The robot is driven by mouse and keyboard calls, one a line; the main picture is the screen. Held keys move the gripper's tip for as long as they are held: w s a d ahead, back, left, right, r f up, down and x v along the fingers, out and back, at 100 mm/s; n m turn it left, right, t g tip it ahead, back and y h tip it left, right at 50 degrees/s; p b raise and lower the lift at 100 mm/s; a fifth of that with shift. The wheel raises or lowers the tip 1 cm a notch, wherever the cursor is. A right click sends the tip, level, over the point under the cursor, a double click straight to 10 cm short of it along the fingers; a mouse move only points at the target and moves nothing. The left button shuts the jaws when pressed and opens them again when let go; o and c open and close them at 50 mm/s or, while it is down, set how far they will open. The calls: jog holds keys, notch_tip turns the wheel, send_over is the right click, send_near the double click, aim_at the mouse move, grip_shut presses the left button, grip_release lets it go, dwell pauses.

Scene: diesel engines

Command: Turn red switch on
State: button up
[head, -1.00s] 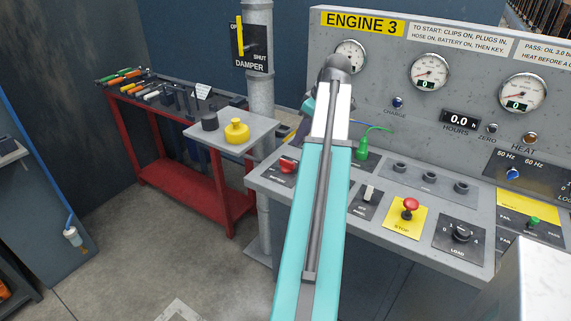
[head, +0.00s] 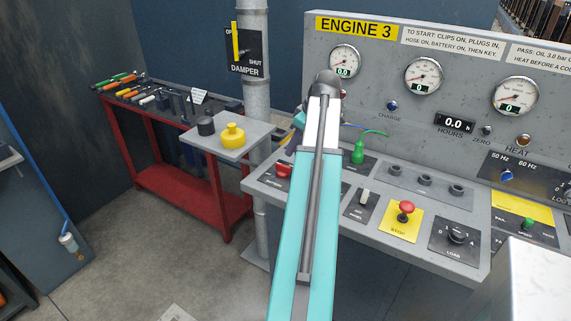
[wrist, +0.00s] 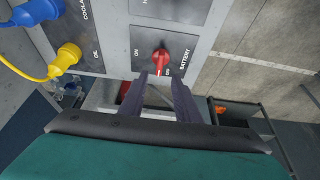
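The red switch (wrist: 161,61) is a rotary knob on a dark plate marked BATTERY in the wrist view. Its handle points down the picture, slightly right, towards my gripper. It also shows in the head view (head: 284,170), left of my arm on the sloping desk.
Yellow (wrist: 66,60) and blue plugs sit left of the switch in the wrist view. The head view shows a green plug (head: 358,152), a red stop button (head: 406,208), the gauge panel and a damper pipe (head: 257,100). A red tool bench (head: 180,190) stands at left.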

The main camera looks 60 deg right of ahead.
aim_at(284, 165)
jog(key=shift+p+x, duration=0.85)
jog(key=shift+x, duration=4.15)
grip_shut()
